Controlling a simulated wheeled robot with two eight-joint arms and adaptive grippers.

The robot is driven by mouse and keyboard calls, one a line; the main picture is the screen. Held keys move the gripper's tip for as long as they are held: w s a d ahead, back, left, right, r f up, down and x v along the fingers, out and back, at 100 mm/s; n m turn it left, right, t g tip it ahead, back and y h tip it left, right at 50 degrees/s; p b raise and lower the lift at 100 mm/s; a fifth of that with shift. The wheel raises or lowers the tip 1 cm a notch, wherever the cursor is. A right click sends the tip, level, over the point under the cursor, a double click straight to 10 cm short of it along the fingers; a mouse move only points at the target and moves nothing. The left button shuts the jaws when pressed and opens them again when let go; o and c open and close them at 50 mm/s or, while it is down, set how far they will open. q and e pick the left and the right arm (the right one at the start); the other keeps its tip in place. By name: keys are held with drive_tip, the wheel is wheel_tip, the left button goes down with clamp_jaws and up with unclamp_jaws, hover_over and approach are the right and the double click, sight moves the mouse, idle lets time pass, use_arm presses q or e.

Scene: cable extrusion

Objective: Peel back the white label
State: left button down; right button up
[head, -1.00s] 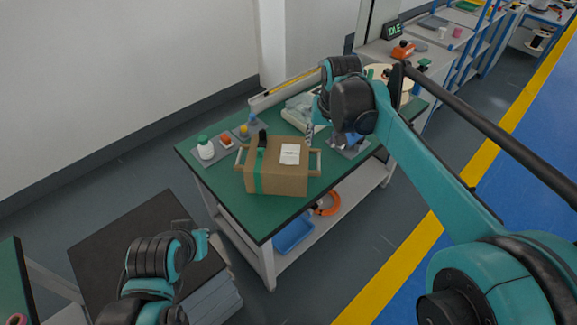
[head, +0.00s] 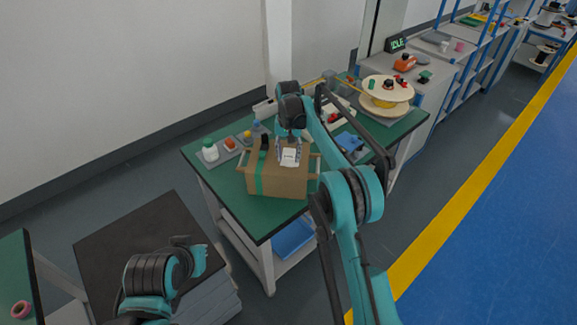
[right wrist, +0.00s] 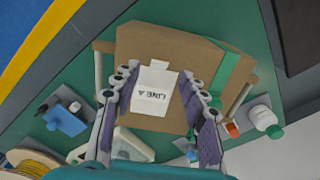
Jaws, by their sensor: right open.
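The white label (head: 289,158) is on top of the brown cardboard box (head: 270,184) on the green table. In the right wrist view the label (right wrist: 153,92) reads "LINE A" and has a narrower white piece at its far edge. My right gripper (head: 289,145) is over the box top at the label. In the right wrist view its open fingers (right wrist: 157,76) stand on either side of the label, with nothing held between them. I cannot tell whether the fingertips touch the box. My left gripper (head: 196,258) is low at the left, away from the table; its fingers are unclear.
Green tape (right wrist: 224,75) runs over the box, which has a handle bar at each end. A white bottle with a green cap (head: 209,149) stands left of the box. A cable spool (head: 387,95) stands at the table's far right. A blue bin (head: 292,238) is on the lower shelf.

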sight(289, 166)
drive_tip(key=shift+f+b, duration=0.55)
drive_tip(key=shift+f, duration=1.8)
clamp_jaws()
